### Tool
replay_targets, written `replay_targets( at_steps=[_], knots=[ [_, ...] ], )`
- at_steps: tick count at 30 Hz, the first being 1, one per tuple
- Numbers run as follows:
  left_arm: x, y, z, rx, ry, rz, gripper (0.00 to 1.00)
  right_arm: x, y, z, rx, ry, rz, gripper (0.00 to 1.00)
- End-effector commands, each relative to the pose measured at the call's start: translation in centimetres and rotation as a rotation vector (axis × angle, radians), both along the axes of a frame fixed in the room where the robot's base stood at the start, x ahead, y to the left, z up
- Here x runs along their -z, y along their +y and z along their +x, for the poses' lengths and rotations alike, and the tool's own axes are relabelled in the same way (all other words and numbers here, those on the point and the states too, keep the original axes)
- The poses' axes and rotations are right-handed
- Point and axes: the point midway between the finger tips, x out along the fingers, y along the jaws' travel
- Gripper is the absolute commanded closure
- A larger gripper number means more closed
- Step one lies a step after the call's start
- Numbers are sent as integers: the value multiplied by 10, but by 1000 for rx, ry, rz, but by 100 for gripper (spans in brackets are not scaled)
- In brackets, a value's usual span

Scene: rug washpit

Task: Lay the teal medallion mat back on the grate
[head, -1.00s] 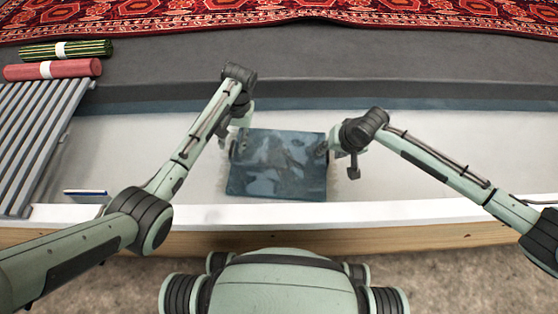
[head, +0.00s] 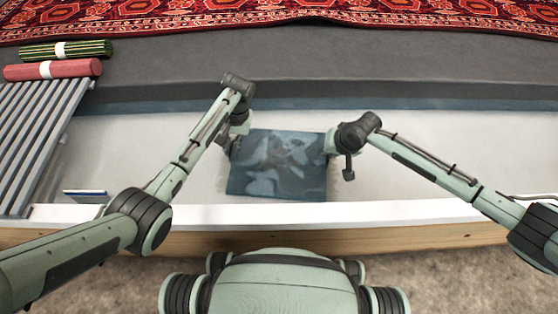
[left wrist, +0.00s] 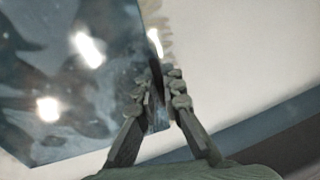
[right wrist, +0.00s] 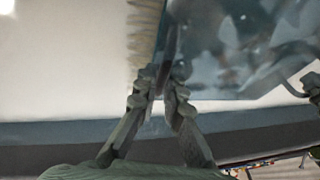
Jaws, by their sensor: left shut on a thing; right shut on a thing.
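The dark teal mat (head: 277,165) lies spread out in the pale pit in front of me, with a glossy, mottled surface. My left gripper (head: 238,130) is at its far left corner, and the left wrist view shows the fingers (left wrist: 160,88) shut on the mat's edge. My right gripper (head: 329,142) is at its far right side, and the right wrist view shows its fingers (right wrist: 163,82) shut on that edge. Pale fringe shows by the mat in both wrist views. The grey slatted grate (head: 32,140) is at the left. Whether the mat is lifted is unclear.
A red roll (head: 52,69) and a green striped roll (head: 66,49) lie beyond the grate. A blue-and-white item (head: 84,193) is near the pit's white front rim (head: 400,211). A red patterned rug (head: 300,18) spans the back. The pit floor right of the mat is clear.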

Motion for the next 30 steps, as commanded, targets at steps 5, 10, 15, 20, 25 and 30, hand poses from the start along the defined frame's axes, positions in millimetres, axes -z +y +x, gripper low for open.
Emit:
replay_targets(
  at_steps=[5,10,15,20,25,30],
  knots=[
    [0,0,0,0,-1,0,100,0,-1,0,0,0,-1,100],
    [-1,0,1,-1,-2,0,100,0,0,0,0,-1,0,100],
    [-7,0,1,-1,-2,0,100,-6,-1,0,1,-1,-1,100],
    [-22,0,1,-1,-2,1,100,-21,-1,0,1,-1,-1,100],
    [-42,0,1,-1,-2,1,100,-41,-1,0,0,0,-1,100],
    [-52,1,1,-1,-2,1,100,-51,-1,0,0,0,-1,100]
  ],
)
